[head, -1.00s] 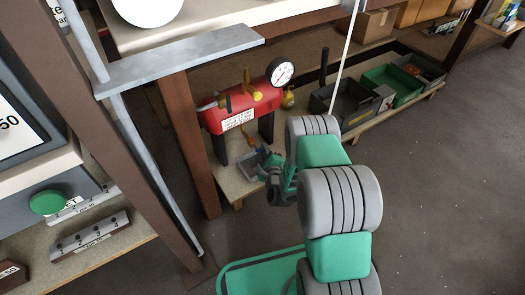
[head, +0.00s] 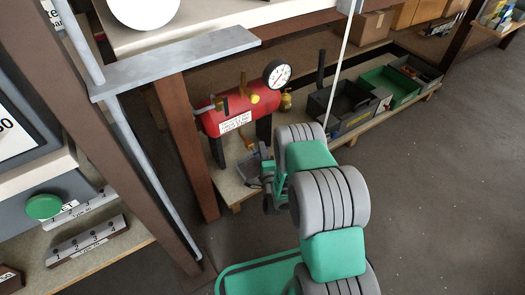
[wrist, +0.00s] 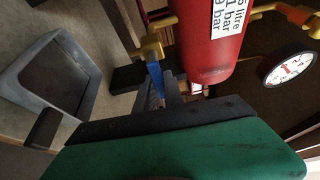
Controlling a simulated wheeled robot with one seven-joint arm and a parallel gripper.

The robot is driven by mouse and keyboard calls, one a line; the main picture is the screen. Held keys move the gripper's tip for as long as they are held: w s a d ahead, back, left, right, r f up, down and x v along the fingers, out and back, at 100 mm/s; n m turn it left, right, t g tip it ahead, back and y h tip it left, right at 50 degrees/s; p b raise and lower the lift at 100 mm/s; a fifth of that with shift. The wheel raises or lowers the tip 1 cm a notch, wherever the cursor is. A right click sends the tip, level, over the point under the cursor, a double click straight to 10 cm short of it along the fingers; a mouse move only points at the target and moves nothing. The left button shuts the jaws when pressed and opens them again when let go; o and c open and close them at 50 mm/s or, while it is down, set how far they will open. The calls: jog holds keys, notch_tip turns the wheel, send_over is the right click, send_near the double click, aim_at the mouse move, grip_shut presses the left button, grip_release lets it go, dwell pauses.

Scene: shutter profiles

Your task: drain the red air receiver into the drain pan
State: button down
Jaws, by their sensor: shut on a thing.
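The red air receiver (head: 236,108) stands on black legs on the low shelf, with a white label and a round gauge (head: 277,74); it fills the upper right of the wrist view (wrist: 212,55). Below it is a brass drain fitting (wrist: 150,48) with a blue lever (wrist: 155,75). My gripper (wrist: 160,96) is under the receiver, shut on the blue lever; its fingertips are partly hidden. The grey drain pan (wrist: 62,82) sits on the shelf to the left in the wrist view and looks empty.
A brown post (head: 190,150) and a grey metal bracket (head: 175,62) stand left of the receiver. A dark bin (head: 340,105) and a green bin (head: 390,85) sit on the shelf to the right. The floor at the right is clear.

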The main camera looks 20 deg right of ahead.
jog(key=c, duration=1.4)
grip_release()
jog(key=shift+c, duration=0.2)
jog(key=s+p, duration=0.2)
jog(key=s, duration=0.5)
jog(key=shift+s+a, duration=0.3)
jog(key=shift+s, duration=0.1)
